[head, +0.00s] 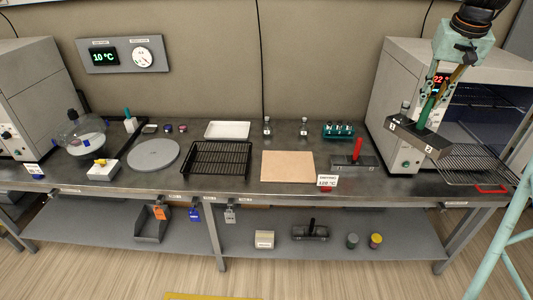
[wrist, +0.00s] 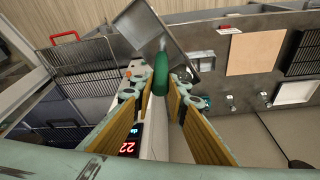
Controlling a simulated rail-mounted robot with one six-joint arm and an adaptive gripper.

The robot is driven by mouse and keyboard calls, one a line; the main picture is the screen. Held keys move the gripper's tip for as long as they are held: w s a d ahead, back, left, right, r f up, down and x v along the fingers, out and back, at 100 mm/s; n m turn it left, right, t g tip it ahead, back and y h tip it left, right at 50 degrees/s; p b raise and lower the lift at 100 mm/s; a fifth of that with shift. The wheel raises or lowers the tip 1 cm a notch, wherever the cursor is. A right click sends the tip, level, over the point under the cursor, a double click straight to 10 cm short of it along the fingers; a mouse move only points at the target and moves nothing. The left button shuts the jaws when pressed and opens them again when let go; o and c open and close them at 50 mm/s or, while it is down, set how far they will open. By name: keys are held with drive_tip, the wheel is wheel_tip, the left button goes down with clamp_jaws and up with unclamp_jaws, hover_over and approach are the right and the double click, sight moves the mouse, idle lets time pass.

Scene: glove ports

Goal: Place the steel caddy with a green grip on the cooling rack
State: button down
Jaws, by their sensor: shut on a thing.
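The steel caddy with a green grip (head: 420,139) hangs from my gripper (head: 438,96) in the head view, in front of the open oven at the right. My gripper is shut on its upright green grip. In the wrist view, the caddy (wrist: 183,38) lies beyond my fingers and its green grip (wrist: 161,75) is between them (wrist: 160,88). A black wire rack (head: 220,159), which looks like the cooling rack, stands empty on the bench, left of the tan board; part of it shows in the wrist view (wrist: 309,62).
The oven's pulled-out wire shelf (head: 476,162) with a red handle is close to the caddy. A red-gripped caddy (head: 354,161) and a small sign (head: 327,181) stand right of the flat tan board (head: 287,166). Bottles (head: 304,127) and a teal tube holder (head: 338,130) stand behind.

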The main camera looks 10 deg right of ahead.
drive_tip(key=w+a+f+n+y+p, duration=0.1)
drive_tip(key=w+a+f+n, duration=0.15)
drive_tip(key=w+a, duration=0.45)
drive_tip(key=w+a+f+n+p, duration=0.15)
drive_tip(key=w+a+f, duration=0.25)
drive_tip(key=a, duration=0.8)
drive_tip(key=w+a+f+n+y, duration=0.1)
drive_tip(key=w+a+f+n, duration=0.15)
drive_tip(key=w+a, duration=0.45)
drive_tip(key=a+f+n+p, duration=0.1)
drive_tip(key=a+f+n, duration=0.2)
drive_tip(key=a, duration=1.3)
drive_tip(key=a+f+n+y+p, duration=0.1)
drive_tip(key=a+f+n, duration=0.2)
drive_tip(key=a+f, duration=0.5)
drive_tip(key=a, duration=0.8)
drive_tip(key=shift+a+f+p, duration=0.2)
drive_tip(key=shift+a+p, duration=0.15)
drive_tip(key=shift+a, duration=0.05)
drive_tip(key=w+a+f+p, duration=0.1)
drive_tip(key=w+a, duration=0.8)
drive_tip(key=a, duration=0.2)
drive_tip(key=shift+w+a+f+p, duration=0.2)
drive_tip(key=shift+w+a+p, duration=0.1)
drive_tip(key=shift+a, duration=0.2)
